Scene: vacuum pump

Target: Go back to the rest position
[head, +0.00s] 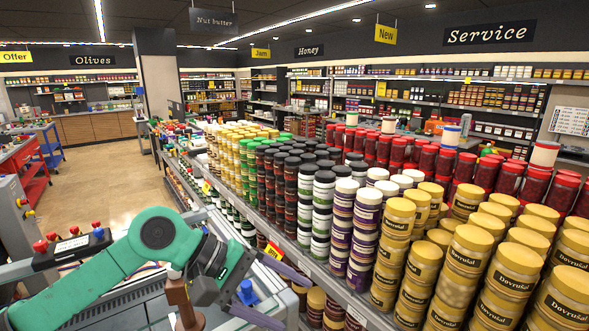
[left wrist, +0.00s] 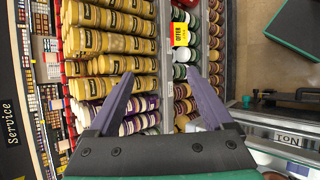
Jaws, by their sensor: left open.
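My left gripper (head: 297,303) is at the end of the green arm, low in the head view. Its two purple fingers are spread apart with nothing between them. In the left wrist view the open fingers (left wrist: 161,72) point toward a shelf of stacked jars (left wrist: 110,40), and I see no contact with them. My right gripper is in neither view. No vacuum pump can be made out with certainty.
Gold-lidded jars (head: 464,262) and dark jars (head: 305,190) crowd the shelf at the right, close to my left gripper. A blue-knobbed item (head: 247,293) stands just behind the gripper. A dark box with red buttons (head: 70,245) is at the left. Open floor (head: 110,185) lies beyond.

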